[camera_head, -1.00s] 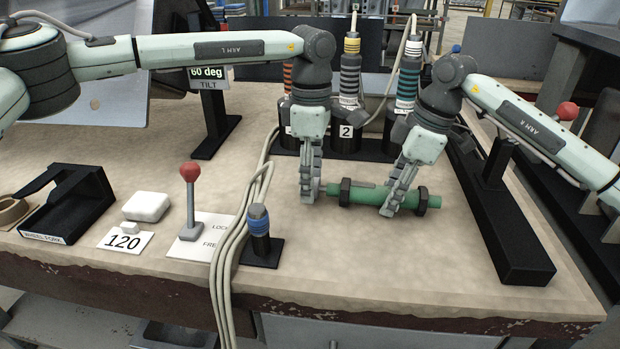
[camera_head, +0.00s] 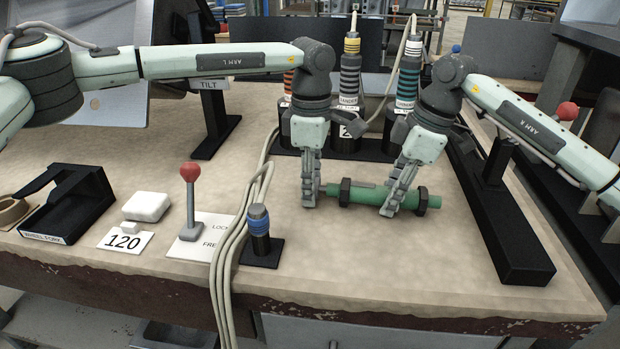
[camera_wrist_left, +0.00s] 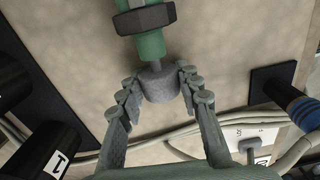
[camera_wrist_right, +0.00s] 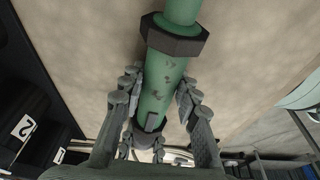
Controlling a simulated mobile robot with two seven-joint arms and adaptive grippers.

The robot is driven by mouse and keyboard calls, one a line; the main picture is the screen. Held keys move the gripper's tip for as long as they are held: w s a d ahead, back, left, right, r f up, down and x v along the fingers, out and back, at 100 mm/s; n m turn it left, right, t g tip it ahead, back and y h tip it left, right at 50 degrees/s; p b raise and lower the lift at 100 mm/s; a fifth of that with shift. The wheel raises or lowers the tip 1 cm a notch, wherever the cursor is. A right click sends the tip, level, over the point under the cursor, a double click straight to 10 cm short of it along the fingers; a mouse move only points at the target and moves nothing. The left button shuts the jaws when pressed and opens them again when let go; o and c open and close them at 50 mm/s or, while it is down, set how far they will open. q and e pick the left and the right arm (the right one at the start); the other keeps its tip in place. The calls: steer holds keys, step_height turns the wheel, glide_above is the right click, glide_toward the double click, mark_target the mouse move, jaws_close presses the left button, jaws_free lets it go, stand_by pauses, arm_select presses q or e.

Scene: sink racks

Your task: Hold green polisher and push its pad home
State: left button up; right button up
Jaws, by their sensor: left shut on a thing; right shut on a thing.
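The green polisher (camera_head: 370,195) lies roughly level just above or on the bench, with dark hex collars near both ends. My right gripper (camera_head: 391,210) is shut around its body between the collars. In the right wrist view the green body (camera_wrist_right: 160,85) runs between the fingers. In the left wrist view a grey round pad (camera_wrist_left: 158,84) sits at the polisher's end, with a thin shaft showing between it and the green body (camera_wrist_left: 150,44). My left gripper (camera_head: 309,202) is shut on the pad from both sides. In the head view its fingers mostly hide the pad.
Grey cables (camera_head: 236,220) cross the bench left of my left gripper, beside a blue-banded black post (camera_head: 259,228). A red-knobbed lever (camera_head: 190,200) stands further left. Banded tools in black holders (camera_head: 347,135) stand behind. A black stand (camera_head: 505,235) is at right.

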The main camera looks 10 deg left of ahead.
arm_select(q)
steer(key=shift+d, duration=0.8)
arm_select(e)
steer(key=shift+a, duration=0.1)
arm_select(q)
steer(key=o, duration=1.1)
steer(key=shift+c, duration=0.2)
steer(key=shift+a, duration=0.1)
steer(key=shift+r, duration=3.55)
